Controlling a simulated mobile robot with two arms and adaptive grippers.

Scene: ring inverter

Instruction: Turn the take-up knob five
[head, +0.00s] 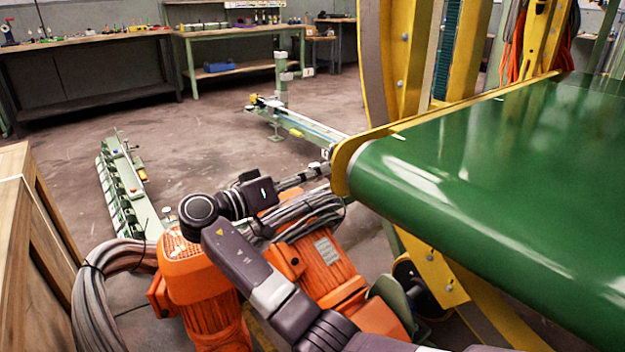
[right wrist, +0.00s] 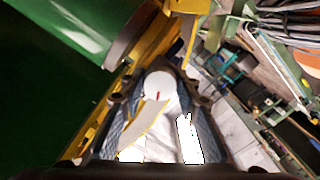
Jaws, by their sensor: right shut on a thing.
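The take-up knob (right wrist: 158,84) is a round white cap with a small red mark, seen in the right wrist view between my fingertips. A pale, curved piece with a beige edge lies below it between the fingers. My right gripper (right wrist: 158,98) is shut on the knob, with one dark finger on each side. In the head view my right gripper (head: 312,172) is small and reaches right, close to the near left corner of the green conveyor belt (head: 470,170). The knob cannot be clearly made out there. My left gripper is not in view.
Yellow frame posts (head: 400,50) stand behind the belt. Orange motors (head: 325,265) with grey cables lie below my arm. A wooden crate (head: 40,235) is at the left. Workbenches (head: 90,42) line the back wall, with open floor before them.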

